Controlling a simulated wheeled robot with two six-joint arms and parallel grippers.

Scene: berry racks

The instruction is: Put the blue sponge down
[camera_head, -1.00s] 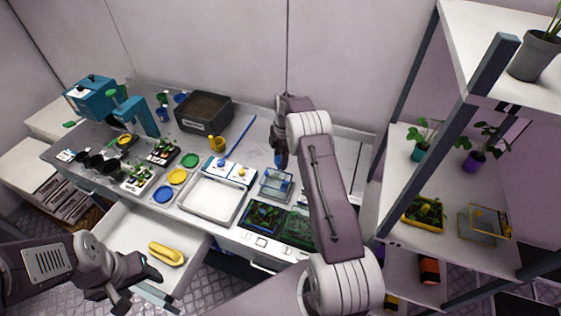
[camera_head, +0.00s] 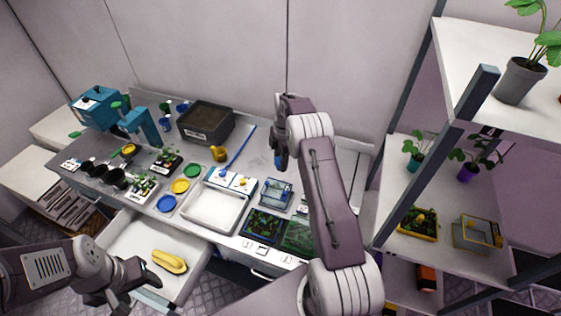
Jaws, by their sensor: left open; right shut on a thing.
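My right gripper (camera_head: 281,150) is over the back right of the worktop, seen from behind and partly hidden by its own arm. It is shut on the blue sponge (camera_head: 282,163), of which only a small dark blue patch shows below the jaws. I cannot tell whether the sponge touches the worktop (camera_head: 258,148). My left gripper (camera_head: 152,290) is open and empty at the lower left, beside the open drawer (camera_head: 125,246).
A yellow object (camera_head: 169,261) lies in the drawer. A white tray (camera_head: 215,208), a small clear blue-edged box (camera_head: 276,192) and a dark planter box (camera_head: 206,122) stand on the worktop. A blue stick (camera_head: 241,145) lies left of my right gripper. A shelf rack (camera_head: 445,160) stands at right.

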